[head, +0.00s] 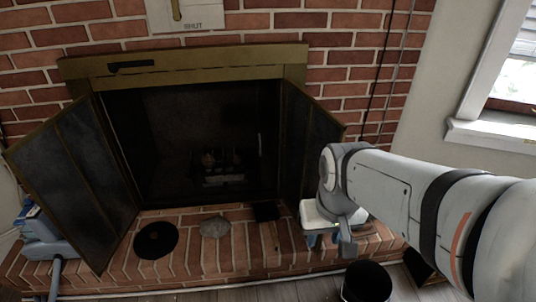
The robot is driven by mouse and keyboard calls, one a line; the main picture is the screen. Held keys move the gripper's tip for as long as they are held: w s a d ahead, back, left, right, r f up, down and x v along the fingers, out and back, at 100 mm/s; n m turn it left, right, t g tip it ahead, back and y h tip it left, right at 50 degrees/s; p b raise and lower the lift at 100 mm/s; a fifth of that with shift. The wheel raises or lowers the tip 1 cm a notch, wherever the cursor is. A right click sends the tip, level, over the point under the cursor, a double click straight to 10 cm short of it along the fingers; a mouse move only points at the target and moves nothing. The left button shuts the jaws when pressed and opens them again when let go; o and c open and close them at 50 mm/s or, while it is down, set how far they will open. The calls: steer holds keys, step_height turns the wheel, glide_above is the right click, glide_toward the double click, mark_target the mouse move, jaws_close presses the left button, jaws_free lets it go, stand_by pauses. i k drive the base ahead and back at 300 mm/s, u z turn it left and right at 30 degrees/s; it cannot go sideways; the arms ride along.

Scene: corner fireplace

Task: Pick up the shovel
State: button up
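A small dark flat piece (265,211) lies on the brick hearth in front of the firebox, left of my gripper. A thin brownish strip runs from it toward the front of the hearth. It may be the shovel, but it is too small and dark to be sure. My gripper (330,236) hangs low over the right part of the hearth, to the right of that piece and apart from it. Its fingers are small and partly hidden by its white body, so I cannot tell whether they are open or hold anything.
The brick fireplace has open dark doors left (75,185) and right (300,140). A black disc (155,240) and a grey flat piece (215,227) lie on the hearth (190,265). A black round container (367,282) stands on the floor. A blue-grey object (45,240) is at left.

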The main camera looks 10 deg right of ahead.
mark_target(268, 211)
steer(key=u, duration=0.15)
steer(key=i, duration=0.85)
steer(key=z, duration=0.1)
